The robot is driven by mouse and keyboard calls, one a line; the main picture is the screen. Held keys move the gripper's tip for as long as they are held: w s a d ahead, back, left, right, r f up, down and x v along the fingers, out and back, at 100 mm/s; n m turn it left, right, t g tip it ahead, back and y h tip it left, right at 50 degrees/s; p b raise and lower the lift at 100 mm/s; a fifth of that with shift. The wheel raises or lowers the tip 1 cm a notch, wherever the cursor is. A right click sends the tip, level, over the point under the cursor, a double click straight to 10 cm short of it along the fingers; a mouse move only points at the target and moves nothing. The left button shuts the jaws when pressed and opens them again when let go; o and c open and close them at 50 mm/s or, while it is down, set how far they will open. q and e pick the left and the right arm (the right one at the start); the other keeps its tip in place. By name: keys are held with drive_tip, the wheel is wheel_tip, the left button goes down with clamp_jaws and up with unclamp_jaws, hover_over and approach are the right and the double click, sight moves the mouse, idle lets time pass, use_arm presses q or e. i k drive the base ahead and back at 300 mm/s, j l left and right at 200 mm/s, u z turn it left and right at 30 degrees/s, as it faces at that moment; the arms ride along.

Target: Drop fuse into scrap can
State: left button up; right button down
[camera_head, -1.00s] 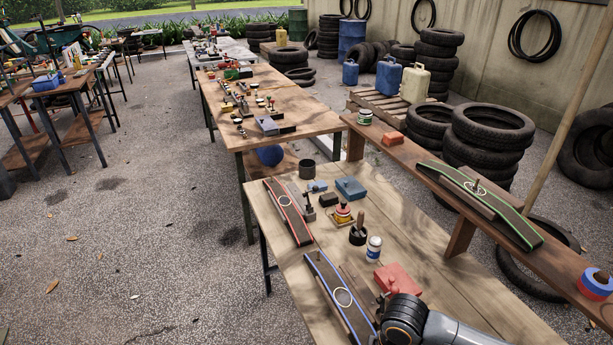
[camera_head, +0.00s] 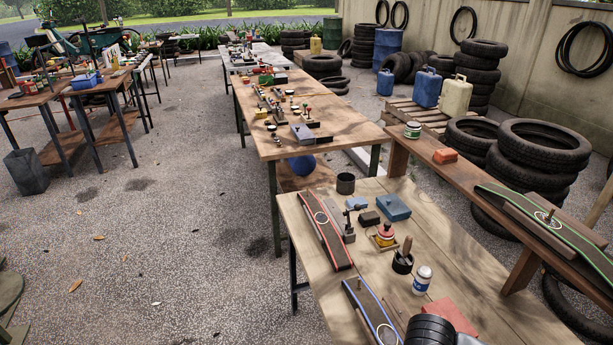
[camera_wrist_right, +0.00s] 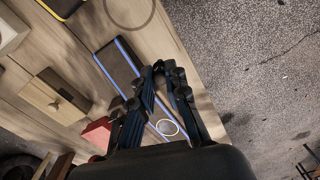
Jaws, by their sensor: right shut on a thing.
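The dark grey open can (camera_head: 345,183), which I take for the scrap can, stands at the far end of the near wooden table. My right arm's dark wrist (camera_head: 432,330) shows at the bottom edge of the head view, well short of the can. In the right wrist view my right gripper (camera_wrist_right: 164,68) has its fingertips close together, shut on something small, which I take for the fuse. The fuse itself cannot be made out between the tips. The gripper is above the blue-edged board (camera_wrist_right: 122,68). My left gripper is not in view.
On the near table are a red-edged board (camera_head: 325,228), a blue box (camera_head: 394,207), a red-yellow round piece (camera_head: 384,235), a black cup (camera_head: 402,263), a white-blue bottle (camera_head: 422,280) and a red block (camera_head: 450,315). A bench (camera_head: 480,225) runs along the right.

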sight(351, 190)
drive_tip(key=i+j, duration=0.15)
drive_tip(key=i, duration=0.3)
drive_tip(key=i+j, duration=0.15)
drive_tip(key=i, duration=0.25)
drive_tip(key=i+j, duration=0.15)
drive_tip(key=i, duration=0.3)
drive_tip(key=i+j, duration=0.15)
drive_tip(key=i, duration=0.3)
drive_tip(key=i+j+z, duration=0.4)
drive_tip(key=i+z, duration=0.15)
drive_tip(key=i, duration=0.1)
